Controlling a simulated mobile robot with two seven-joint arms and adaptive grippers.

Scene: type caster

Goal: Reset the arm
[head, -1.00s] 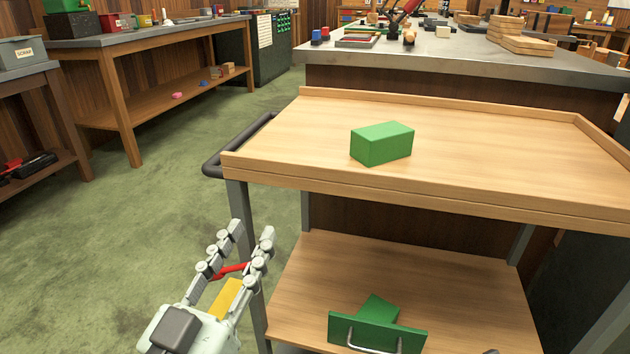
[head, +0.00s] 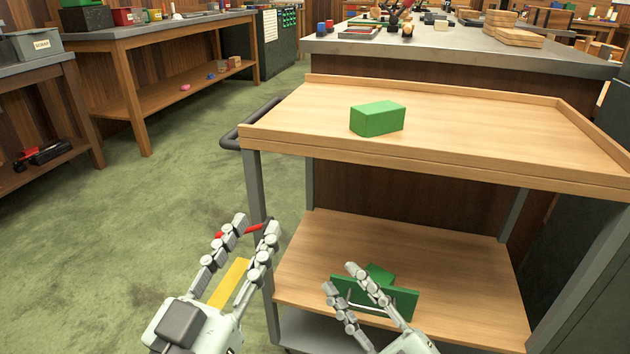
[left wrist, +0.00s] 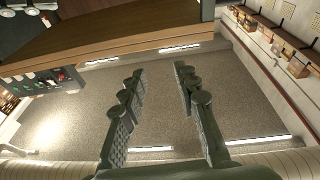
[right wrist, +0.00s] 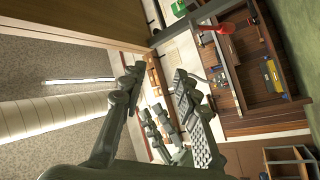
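My left gripper (head: 256,222) is open and empty in the head view, at the left of the wooden cart near its front leg. Its spread fingers (left wrist: 160,72) also show in the left wrist view with nothing between them. My right gripper (head: 340,277) is low in the head view, in front of the cart's lower shelf. Its fingers are apart and partly cover a green panel with a metal handle (head: 405,303); I cannot tell whether they touch it. The right wrist view shows these fingers (right wrist: 160,72) spread, with nothing held between them.
A green block (head: 377,119) lies on the cart's rimmed top (head: 470,125). A grey-topped bench (head: 450,42) stands behind, and wooden benches (head: 160,30) stand at the left. The green floor (head: 130,240) at the left is mostly clear. Red and yellow pieces show by my left fingers.

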